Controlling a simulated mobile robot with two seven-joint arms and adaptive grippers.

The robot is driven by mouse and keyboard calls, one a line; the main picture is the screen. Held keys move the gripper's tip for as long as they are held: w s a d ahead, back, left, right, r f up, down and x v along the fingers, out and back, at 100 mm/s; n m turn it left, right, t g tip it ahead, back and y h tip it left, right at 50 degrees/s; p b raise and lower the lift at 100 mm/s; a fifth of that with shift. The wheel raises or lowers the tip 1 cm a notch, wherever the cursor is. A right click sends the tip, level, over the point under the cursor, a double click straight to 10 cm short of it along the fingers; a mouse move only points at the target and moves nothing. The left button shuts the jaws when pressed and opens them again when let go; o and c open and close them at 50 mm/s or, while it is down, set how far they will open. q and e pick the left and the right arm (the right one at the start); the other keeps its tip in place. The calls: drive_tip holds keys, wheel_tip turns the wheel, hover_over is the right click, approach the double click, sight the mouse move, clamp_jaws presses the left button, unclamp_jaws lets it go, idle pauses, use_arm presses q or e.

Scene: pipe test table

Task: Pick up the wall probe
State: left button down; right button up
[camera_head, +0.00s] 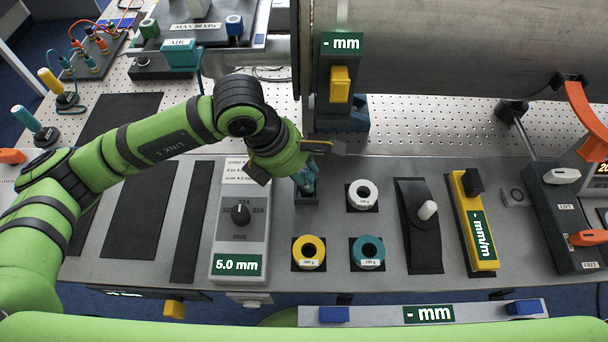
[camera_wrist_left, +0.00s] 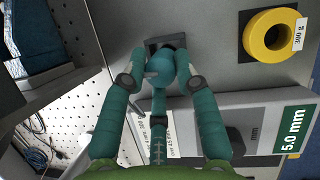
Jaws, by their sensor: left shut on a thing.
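My left gripper (camera_head: 306,176) is over the table, left of the white ring. In the left wrist view its two teal fingers (camera_wrist_left: 161,66) are closed from both sides on a teal, rounded piece, which I take to be the wall probe (camera_wrist_left: 159,76). The probe sits at a dark holder (camera_head: 306,198), which also shows beyond the fingertips in the wrist view (camera_wrist_left: 150,46). I cannot tell whether the probe is clear of the holder. In the head view the fingers and wrist mostly hide it. My right gripper is not in view.
A box with a knob and "5.0 mm" display (camera_head: 236,264) stands close on the left. White (camera_head: 362,186), yellow (camera_head: 298,252) and teal (camera_head: 378,252) rings lie on the right. A large grey pipe (camera_head: 450,45) spans the back, beside a "- mm" post (camera_head: 341,43).

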use_arm(q)
drive_tip(key=r+b, duration=0.1)
drive_tip(key=r, duration=0.1)
drive_tip(key=d+r+b, duration=0.1)
drive_tip(key=r, duration=0.1)
drive_tip(key=shift+r, duration=0.1)
drive_tip(key=s+d+r+b, duration=0.2)
drive_tip(key=d+r+b, duration=0.2)
drive_tip(key=d, duration=0.6)
wheel_tip(320, 180, up, 3)
drive_tip(key=shift+s+d+f, duration=0.15)
drive_tip(key=shift+s+d, duration=0.1)
drive_tip(key=shift+a, duration=0.1)
